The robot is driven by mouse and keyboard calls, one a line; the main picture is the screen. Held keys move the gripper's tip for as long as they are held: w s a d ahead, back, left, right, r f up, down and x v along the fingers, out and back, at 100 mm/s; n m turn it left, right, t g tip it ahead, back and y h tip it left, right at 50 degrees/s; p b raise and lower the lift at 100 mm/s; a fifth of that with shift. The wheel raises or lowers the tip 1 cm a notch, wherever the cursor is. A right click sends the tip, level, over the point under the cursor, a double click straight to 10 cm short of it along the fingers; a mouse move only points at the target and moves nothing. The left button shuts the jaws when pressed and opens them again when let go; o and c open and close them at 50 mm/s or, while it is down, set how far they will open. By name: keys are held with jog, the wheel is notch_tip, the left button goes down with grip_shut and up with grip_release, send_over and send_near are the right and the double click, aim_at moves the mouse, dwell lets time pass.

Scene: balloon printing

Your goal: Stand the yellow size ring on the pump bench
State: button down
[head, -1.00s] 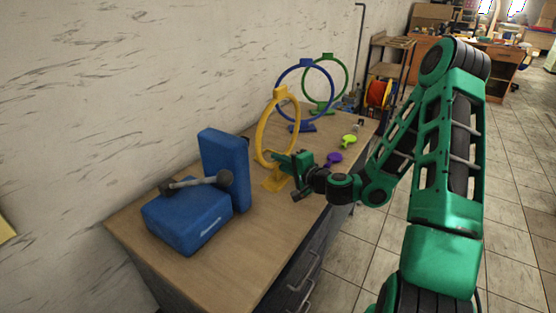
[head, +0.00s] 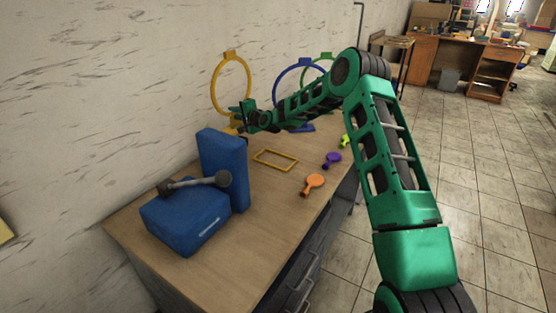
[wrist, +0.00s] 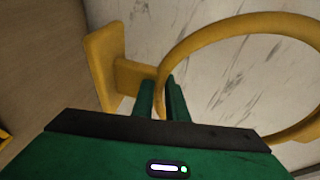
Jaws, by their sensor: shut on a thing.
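The yellow size ring (head: 213,86) is held up near the wall, over the back of the bench (head: 225,268). My gripper (head: 243,112) is shut on its lower part, near the stem. In the wrist view, my fingers (wrist: 160,98) close around the ring's band (wrist: 188,45), and its base plate (wrist: 103,68) is to the left. The ring's base is partly hidden behind the blue block and my gripper in the head view. A yellow rectangular outline (head: 281,153) lies bare on the bench top.
A blue upright block (head: 226,165) and a blue box (head: 185,222) with a grey bar-shaped tool (head: 195,183) stand at the near left. Orange (head: 314,181) and purple (head: 332,159) paddle-like pieces lie along the right edge. A blue ring (head: 281,84) and green ring (head: 326,56) stand behind my arm.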

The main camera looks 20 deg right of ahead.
jog(key=shift+w+a+r, duration=0.2)
jog(key=shift+w+a, duration=0.1)
jog(key=shift+w, duration=0.1)
jog(key=shift+w+a+f, duration=0.1)
jog(key=shift+f, duration=0.1)
notch_tip(320, 180, down, 9)
jog(key=shift+f, duration=0.2)
jog(key=c, duration=1.7)
grip_release()
jog(key=shift+f, duration=0.1)
jog(key=shift+c, duration=0.2)
jog(key=shift+d, duration=0.2)
jog(key=v, duration=1.2)
jog(key=shift+a, duration=0.15)
